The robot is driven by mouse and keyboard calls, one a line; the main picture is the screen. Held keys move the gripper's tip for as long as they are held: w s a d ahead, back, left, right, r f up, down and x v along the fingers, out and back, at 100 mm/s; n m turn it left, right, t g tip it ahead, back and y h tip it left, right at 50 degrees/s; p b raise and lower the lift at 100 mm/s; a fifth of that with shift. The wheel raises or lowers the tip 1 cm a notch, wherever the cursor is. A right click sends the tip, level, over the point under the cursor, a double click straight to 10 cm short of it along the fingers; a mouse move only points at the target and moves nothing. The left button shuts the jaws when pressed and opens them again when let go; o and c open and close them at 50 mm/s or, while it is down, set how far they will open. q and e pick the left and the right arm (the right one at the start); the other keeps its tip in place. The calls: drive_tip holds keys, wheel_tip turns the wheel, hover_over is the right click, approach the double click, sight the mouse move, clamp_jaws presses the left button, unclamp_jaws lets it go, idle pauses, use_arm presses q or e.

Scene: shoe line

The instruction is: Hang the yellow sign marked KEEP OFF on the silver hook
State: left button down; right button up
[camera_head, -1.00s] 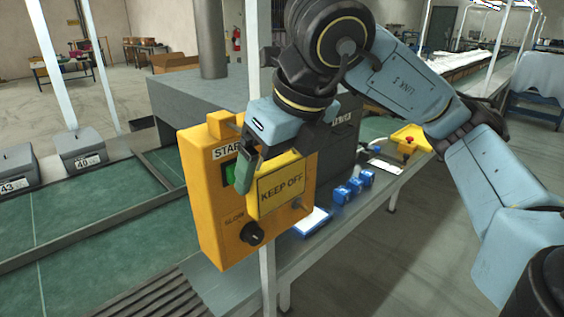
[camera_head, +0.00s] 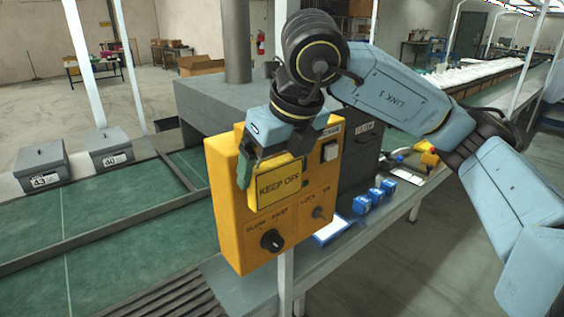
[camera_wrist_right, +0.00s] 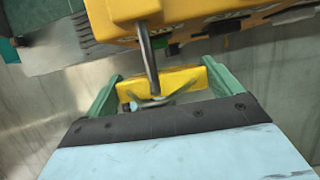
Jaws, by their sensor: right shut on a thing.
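The yellow sign marked KEEP OFF (camera_head: 279,185) is upright in front of the yellow control box (camera_head: 229,225), covering part of its upper left face. My right gripper (camera_head: 246,172) is shut on the sign. In the right wrist view the sign (camera_wrist_right: 188,80) sits between the green fingers of my right gripper (camera_wrist_right: 162,88). A silver hook (camera_wrist_right: 147,55) reaches from the box toward the gripper and overlaps the sign. I cannot tell whether the sign hangs on it. In the head view the hook is hidden. My left gripper is not in view.
Blue items (camera_head: 362,204) lie on the bench to the right. Grey numbered boxes (camera_head: 41,167) stand left by the green conveyor. A white post stands below the box.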

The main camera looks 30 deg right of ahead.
drive_tip(key=shift+w+f, duration=0.1)
drive_tip(key=shift+w, duration=0.45)
drive_tip(key=shift+w+a+f+b, duration=0.1)
drive_tip(key=shift+w+f+b, duration=0.35)
drive_tip(key=shift+b, duration=0.05)
drive_tip(key=shift+f, duration=0.1)
drive_tip(key=shift+f, duration=0.1)
drive_tip(key=o, duration=0.7)
drive_tip(key=p+v, duration=0.1)
drive_tip(key=v, duration=1.2)
drive_tip(key=shift+r, duration=0.4)
